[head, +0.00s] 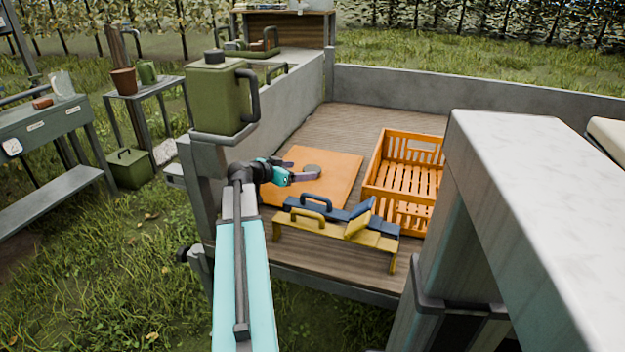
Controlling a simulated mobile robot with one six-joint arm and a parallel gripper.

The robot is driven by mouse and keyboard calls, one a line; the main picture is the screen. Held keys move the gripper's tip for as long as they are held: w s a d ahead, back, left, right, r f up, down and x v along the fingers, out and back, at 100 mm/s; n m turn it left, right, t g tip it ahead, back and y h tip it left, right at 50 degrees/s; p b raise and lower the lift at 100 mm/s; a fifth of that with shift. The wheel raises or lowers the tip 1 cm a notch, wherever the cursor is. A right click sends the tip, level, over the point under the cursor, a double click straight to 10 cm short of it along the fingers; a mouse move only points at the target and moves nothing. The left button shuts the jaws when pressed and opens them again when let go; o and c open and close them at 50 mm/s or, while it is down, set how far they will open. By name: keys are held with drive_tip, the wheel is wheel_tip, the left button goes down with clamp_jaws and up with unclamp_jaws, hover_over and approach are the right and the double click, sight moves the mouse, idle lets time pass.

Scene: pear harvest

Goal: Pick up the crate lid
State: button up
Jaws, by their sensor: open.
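The crate lid, a flat orange panel (338,188), lies on the wooden floor of the trailer bed. A small round grey piece (312,169) shows on it, close to my gripper; I cannot tell if it is a handle. My gripper (308,171) is open over the left part of the lid, its fingers pointing right on either side of the grey piece. I cannot tell whether they touch it. My arm hides part of the lid's left side. The orange slatted crate (376,178) stands open to the right of the lid and looks empty.
A yellow stand (330,236) and a blue one (335,213), each with a handle, sit in front of the lid. A green canister (217,98) stands on the left post. Grey walls (440,90) edge the bed. Bare floor (345,125) lies behind the lid.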

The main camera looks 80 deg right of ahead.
sight(311, 169)
drive_tip(key=shift+d, duration=0.1)
drive_tip(key=shift+b+x, duration=0.5)
drive_tip(key=shift+x, duration=2.05)
drive_tip(key=shift+w+d, duration=0.1)
drive_tip(key=c, duration=1.4)
drive_tip(key=shift+r, duration=0.15)
wheel_tip(311, 169, up, 12)
drive_tip(key=p, duration=0.2)
drive_tip(key=s+d, duration=0.2)
drive_tip(key=d, duration=0.3)
drive_tip(key=s+d+p, duration=0.1)
drive_tip(key=s+d, duration=0.2)
drive_tip(key=d, duration=0.2)
drive_tip(key=s+d+p, duration=0.1)
drive_tip(key=s+d, duration=0.2)
drive_tip(key=d, duration=0.3)
